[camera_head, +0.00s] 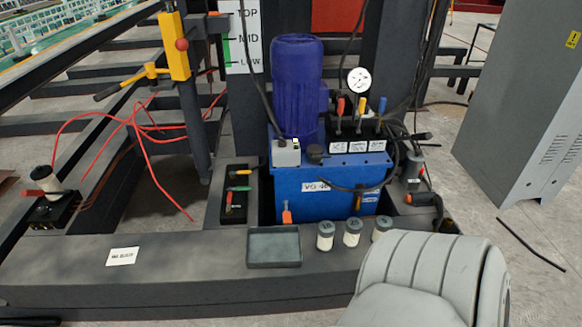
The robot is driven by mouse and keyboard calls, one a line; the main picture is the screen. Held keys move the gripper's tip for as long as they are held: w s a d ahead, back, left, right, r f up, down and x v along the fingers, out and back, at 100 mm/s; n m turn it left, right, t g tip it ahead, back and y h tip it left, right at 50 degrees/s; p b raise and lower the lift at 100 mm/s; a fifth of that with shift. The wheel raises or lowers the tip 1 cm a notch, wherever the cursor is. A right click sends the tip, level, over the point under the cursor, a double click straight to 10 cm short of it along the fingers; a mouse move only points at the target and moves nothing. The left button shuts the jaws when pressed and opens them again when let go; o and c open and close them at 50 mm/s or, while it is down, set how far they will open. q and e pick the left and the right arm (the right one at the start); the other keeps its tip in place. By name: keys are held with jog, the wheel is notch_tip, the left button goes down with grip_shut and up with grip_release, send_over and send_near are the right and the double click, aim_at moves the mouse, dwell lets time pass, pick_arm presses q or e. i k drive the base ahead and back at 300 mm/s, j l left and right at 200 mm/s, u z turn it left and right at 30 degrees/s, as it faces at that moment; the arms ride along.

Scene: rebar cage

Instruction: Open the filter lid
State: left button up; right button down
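A blue hydraulic unit (300,195) with a blue-purple motor (298,85) stands on a dark steel frame. A small dark round cap (315,152) sits on top of its tank, seemingly closed. A dark grey cylinder (413,168) stands at the tank's right side. Several short white cylinders with dark tops stand in front of the tank, such as the left one (325,236) and the middle one (352,233). I cannot tell for certain which part is the filter lid. Neither of my grippers is in view.
An empty dark tray (274,248) lies on the front beam. A tool holder (237,195) stands left of the tank. A grey cabinet (525,110) stands right.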

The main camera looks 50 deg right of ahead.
aim_at(413, 159)
jog(key=z, duration=2.5)
jog(key=i+z, duration=0.1)
jog(key=i+u, duration=0.65)
jog(key=i+l, duration=0.05)
jog(key=i, duration=0.05)
